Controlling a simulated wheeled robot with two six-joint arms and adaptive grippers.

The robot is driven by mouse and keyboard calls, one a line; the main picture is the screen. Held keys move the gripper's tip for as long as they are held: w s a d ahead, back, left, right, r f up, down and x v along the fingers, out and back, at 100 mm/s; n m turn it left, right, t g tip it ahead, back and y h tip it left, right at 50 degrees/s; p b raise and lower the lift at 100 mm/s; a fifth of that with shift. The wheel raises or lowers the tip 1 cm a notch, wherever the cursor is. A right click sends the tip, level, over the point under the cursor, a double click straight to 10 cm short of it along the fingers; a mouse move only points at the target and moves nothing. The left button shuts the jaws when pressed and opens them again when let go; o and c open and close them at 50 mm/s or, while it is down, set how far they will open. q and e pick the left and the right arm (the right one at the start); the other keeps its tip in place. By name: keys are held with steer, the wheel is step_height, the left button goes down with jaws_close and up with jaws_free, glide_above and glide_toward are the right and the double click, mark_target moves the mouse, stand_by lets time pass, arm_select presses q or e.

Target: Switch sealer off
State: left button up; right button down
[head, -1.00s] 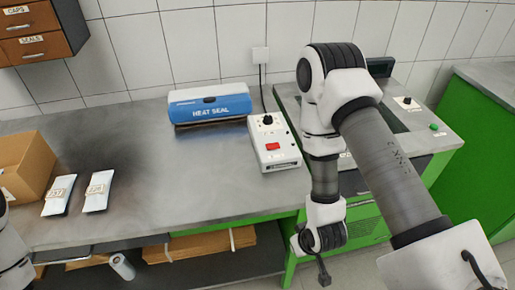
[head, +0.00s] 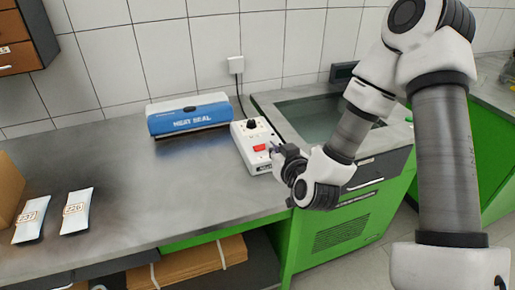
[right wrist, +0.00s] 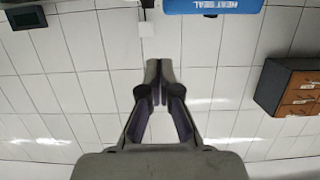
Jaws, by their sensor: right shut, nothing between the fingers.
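The blue heat sealer (head: 188,116), marked HEAT SEAL, sits at the back of the grey bench against the tiled wall. Beside it on the right is a white control box (head: 246,137) with a black knob (head: 251,124) and a red switch (head: 259,148). My right gripper (head: 273,148) is shut and empty, just right of the red switch; I cannot tell whether it touches the box. It hides part of the box's right side. In the right wrist view, the shut fingers (right wrist: 158,68) point towards the wall, with the sealer at the top edge. My left gripper is not in view.
Two labelled white pouches (head: 76,211) lie on the bench at left, near a cardboard box (head: 9,188). A sink-like recess (head: 322,118) is right of the control box. A cable runs up to a wall socket (head: 236,65). The bench middle is clear.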

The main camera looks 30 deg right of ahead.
steer(key=shift+d, duration=0.1)
steer(key=p, duration=0.2)
glide_above(260, 155)
step_height(260, 155, down, 2)
steer(key=shift+s+f, duration=0.15)
steer(key=f, duration=0.3)
steer(key=shift+w+f, duration=0.3)
steer(key=shift+f, duration=0.4)
